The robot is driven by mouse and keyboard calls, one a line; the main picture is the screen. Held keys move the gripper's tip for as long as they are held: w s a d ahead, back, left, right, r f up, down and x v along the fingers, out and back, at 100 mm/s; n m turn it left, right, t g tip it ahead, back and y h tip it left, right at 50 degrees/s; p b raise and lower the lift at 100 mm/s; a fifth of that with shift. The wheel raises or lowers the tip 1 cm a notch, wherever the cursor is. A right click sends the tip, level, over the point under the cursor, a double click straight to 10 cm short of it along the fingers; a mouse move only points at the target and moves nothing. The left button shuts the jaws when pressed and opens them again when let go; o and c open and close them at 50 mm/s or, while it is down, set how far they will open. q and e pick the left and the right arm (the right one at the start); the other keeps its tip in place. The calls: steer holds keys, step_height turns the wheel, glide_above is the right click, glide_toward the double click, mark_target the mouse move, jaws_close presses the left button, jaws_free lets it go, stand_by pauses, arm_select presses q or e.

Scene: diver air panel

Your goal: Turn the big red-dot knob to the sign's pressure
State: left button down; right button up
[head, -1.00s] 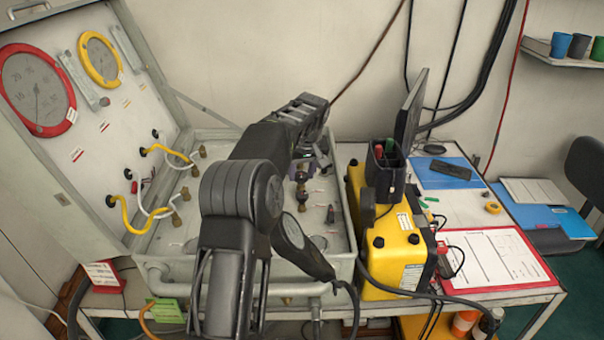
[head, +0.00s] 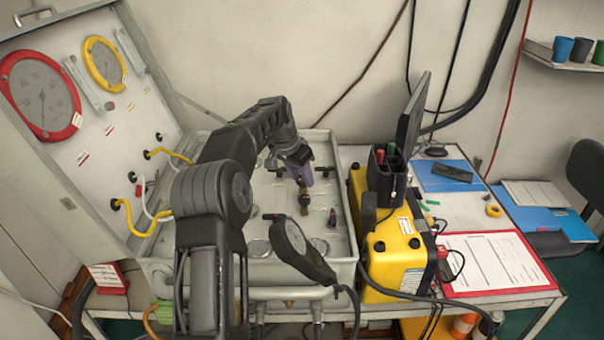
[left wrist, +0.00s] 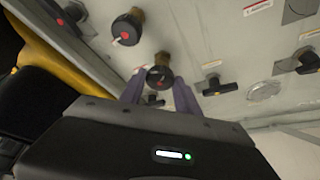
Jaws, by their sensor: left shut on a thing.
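My left gripper (head: 303,182) is down at the panel in the case, its purple fingers around a black knob. In the left wrist view the gripper (left wrist: 158,92) is shut on this knob (left wrist: 160,76), which has a red dot and a brass stem. A second black knob with a red mark (left wrist: 127,27) stands beside it, untouched. In the head view the fingers hide most of the held knob. The red-rimmed gauge (head: 40,95) and yellow-rimmed gauge (head: 103,63) are in the lid; their readings are too small to tell. A red-edged sign (head: 107,277) stands at lower left, unreadable. My right gripper is not in view.
Small black T-handles (left wrist: 215,86) sit near the held knob. A black handset-like thing (head: 300,250) with a cable is at the case's front. A yellow box (head: 395,255) with a pen holder (head: 386,170) stands close on the right. A red clipboard (head: 497,262) lies beyond.

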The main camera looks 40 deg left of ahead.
arm_select(q)
steer(key=m+h, duration=0.1)
steer(key=m, duration=0.1)
steer(key=m+h, duration=0.1)
steer(key=m, duration=0.1)
steer(key=shift+a+m, duration=0.2)
steer(key=shift+m, duration=0.1)
steer(key=shift+g, duration=0.3)
steer(key=c, duration=0.9)
jaws_free()
